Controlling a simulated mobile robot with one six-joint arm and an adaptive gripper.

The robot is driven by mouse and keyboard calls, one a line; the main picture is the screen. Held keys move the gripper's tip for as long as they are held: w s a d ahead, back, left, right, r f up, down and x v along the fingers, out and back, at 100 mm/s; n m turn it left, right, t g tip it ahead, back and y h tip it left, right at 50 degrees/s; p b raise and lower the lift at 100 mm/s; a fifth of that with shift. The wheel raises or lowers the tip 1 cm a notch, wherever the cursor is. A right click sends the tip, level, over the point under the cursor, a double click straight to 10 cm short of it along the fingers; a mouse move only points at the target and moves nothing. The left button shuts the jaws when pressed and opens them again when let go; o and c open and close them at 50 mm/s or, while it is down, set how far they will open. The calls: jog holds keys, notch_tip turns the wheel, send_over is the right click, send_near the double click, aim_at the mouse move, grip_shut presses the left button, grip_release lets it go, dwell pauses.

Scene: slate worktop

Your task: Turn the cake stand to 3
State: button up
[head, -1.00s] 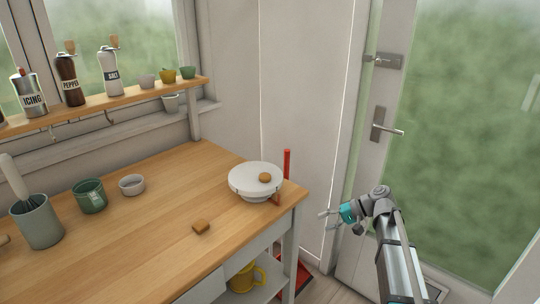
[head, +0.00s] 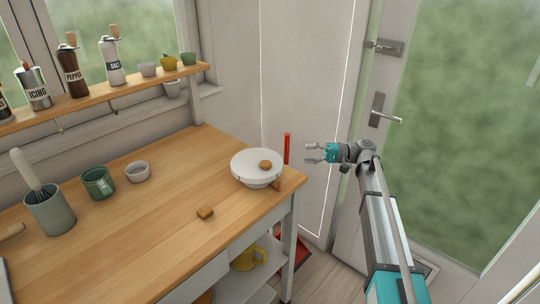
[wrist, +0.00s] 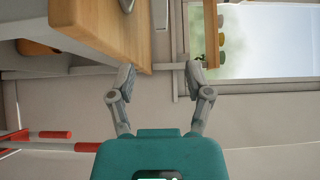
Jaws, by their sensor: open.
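The white cake stand (head: 247,168) stands on the right end of the wooden worktop, near its edge. A small brown piece of food (head: 265,165) sits on the right part of its plate. A brown wooden piece (head: 276,184) shows at the stand's right foot. No number can be read on the stand. My gripper (head: 309,154) is open and empty, in the air to the right of the stand and apart from it, fingers pointing left. In the wrist view the open fingers (wrist: 161,78) have nothing between them; the worktop's edge lies to their left.
Another brown piece (head: 205,213) lies on the bare worktop (head: 150,235). A green mug (head: 97,183), a small bowl (head: 137,172) and a utensil pot (head: 49,209) stand to the left. A shelf (head: 135,88) holds grinders and cups.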

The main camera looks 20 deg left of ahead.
aim_at(268, 155)
jog(key=shift+a, duration=0.1)
jog(key=x, duration=1.3)
jog(key=shift+s+a, duration=0.15)
jog(key=shift+a, duration=0.1)
